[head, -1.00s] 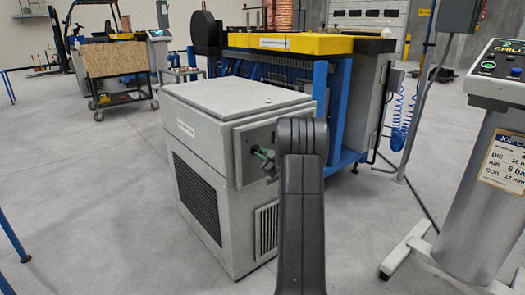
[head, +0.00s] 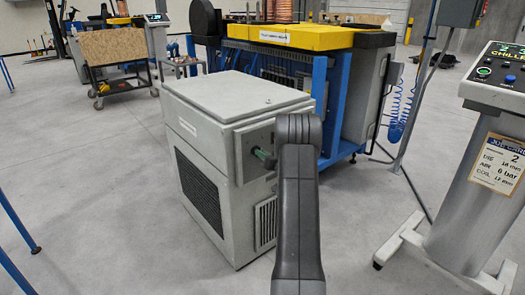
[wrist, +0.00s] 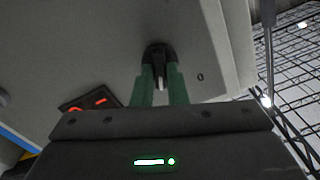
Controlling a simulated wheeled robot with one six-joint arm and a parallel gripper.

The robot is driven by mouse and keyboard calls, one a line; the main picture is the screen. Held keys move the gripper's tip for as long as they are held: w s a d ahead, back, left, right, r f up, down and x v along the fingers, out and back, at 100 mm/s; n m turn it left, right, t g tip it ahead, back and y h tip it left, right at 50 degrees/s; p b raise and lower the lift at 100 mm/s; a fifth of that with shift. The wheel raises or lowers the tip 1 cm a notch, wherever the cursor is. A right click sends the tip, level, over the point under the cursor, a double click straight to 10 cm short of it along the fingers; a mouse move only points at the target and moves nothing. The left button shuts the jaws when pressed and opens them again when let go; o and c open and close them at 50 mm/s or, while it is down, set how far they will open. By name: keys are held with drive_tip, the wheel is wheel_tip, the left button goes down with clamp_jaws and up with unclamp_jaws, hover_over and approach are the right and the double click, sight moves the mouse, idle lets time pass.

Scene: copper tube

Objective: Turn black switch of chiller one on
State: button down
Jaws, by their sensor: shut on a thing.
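The chiller is a light grey box (head: 235,98) with a dark side grille, standing on the floor in the middle of the head view. A small panel is on its right-hand face. The black switch (wrist: 157,54) shows in the wrist view, with a pale pointer facing down in the picture. A round "0"-like mark is to its right on the grey face. My gripper (wrist: 158,84) has its two green fingers on either side of the switch and is shut on it. In the head view my gripper (head: 264,158) reaches the chiller's panel, and my arm partly hides the panel.
A red-lit display (wrist: 90,104) sits left of the switch. A console (head: 480,170) with buttons stands at the right. A blue-framed machine with a yellow top (head: 290,37) is behind the chiller. Grey floor (head: 90,190) is open at the left.

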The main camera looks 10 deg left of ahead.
drive_tip(key=shift+m+p, duration=1.1)
drive_tip(key=shift+m, duration=1.2)
drive_tip(key=shift+f, duration=0.1)
drive_tip(key=c, duration=1.4)
unclamp_jaws()
drive_tip(key=shift+c, duration=0.2)
drive_tip(key=shift+d, duration=0.15)
drive_tip(key=v, duration=1.3)
drive_tip(key=shift+s+d, duration=0.2)
drive_tip(key=shift+s, duration=0.05)
drive_tip(key=shift+a, duration=0.1)
